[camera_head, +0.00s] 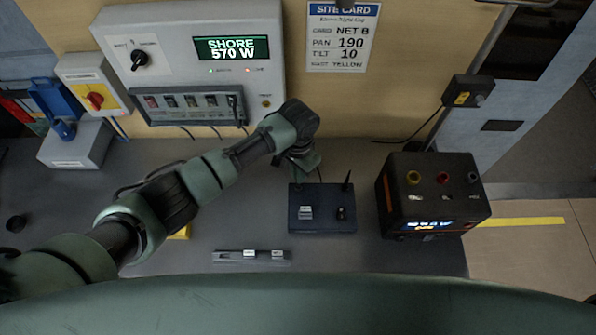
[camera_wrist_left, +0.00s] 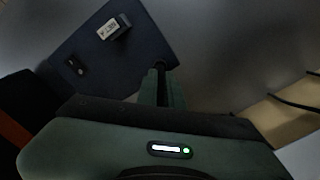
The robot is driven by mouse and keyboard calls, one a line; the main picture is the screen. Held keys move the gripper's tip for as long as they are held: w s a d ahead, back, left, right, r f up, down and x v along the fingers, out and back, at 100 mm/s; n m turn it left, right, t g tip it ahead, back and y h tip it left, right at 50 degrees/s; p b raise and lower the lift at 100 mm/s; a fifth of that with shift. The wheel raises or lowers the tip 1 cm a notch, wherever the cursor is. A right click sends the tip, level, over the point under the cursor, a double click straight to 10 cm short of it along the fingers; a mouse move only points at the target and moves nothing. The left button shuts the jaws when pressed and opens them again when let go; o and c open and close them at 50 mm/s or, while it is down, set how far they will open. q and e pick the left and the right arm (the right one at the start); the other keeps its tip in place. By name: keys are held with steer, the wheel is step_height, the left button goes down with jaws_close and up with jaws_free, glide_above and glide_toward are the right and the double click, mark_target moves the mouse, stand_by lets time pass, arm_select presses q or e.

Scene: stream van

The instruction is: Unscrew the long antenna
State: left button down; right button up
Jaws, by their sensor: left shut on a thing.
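A dark blue box (camera_head: 323,222) stands on the grey counter, with a stubby black antenna (camera_head: 348,180) at its back right corner. It also shows in the left wrist view (camera_wrist_left: 75,52). My left gripper (camera_head: 312,166) reaches down at the back edge of the box. In the left wrist view its fingers (camera_wrist_left: 162,86) are close together at a corner of the box, shut on a thin dark upright piece that appears to be the long antenna (camera_wrist_left: 160,66). The fingers and arm hide most of it. My right gripper is not in view.
A black unit with coloured knobs (camera_head: 434,195) stands right of the box. A flat strip with white labels (camera_head: 251,256) lies in front. A wall panel with a green display (camera_head: 231,48) and a site card (camera_head: 342,38) are behind.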

arm_select(q)
steer(key=c, duration=1.6)
jaws_free()
steer(key=m, duration=0.4)
steer(key=m, duration=0.4)
